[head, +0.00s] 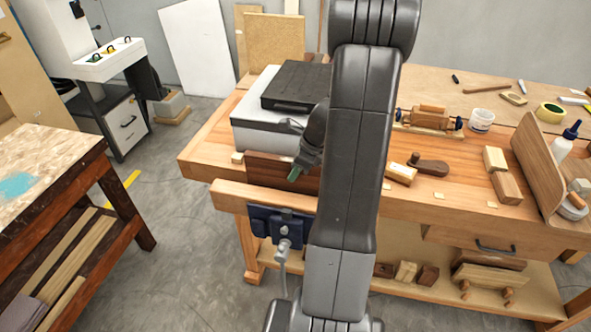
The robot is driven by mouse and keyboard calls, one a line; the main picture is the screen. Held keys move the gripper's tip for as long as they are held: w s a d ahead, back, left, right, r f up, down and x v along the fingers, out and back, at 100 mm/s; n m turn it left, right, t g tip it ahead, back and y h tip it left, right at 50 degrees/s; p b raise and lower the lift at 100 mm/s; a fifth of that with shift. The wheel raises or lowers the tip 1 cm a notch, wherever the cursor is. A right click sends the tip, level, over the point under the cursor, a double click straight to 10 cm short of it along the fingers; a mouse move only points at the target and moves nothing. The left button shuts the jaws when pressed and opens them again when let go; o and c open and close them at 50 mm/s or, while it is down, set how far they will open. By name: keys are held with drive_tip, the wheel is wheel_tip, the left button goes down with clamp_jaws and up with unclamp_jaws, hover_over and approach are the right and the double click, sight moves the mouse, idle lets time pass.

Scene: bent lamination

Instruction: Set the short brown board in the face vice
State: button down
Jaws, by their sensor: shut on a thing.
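The short brown board (268,172) is dark and stands on edge at the bench's front left. It shows above the wooden jaw (245,200) of the face vice, in line with the gap behind that jaw; I cannot tell how deep it sits. The vice's blue metal body (262,222) and its handle hang below the jaw. My gripper (296,172), with a green fingertip showing, is shut on the board's upper right part. My arm hides the board's right end and the right part of the vice.
A grey box with a black top (255,125) stands on the bench (440,205) right behind the board. A second table (45,160) stands at left, with open floor between.

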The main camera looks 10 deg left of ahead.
drive_tip(key=shift+f+b, duration=0.75)
drive_tip(key=shift+f, duration=0.75)
idle(1.0)
drive_tip(key=c, duration=0.8)
unclamp_jaws()
drive_tip(key=shift+o, duration=0.2)
wheel_tip(320, 180, up, 8)
drive_tip(key=p, duration=0.7)
drive_tip(key=shift+p, duration=0.35)
drive_tip(key=shift+f, duration=0.1)
wheel_tip(320, 180, down, 8)
drive_tip(key=b, duration=0.7)
drive_tip(key=shift+r, duration=0.2)
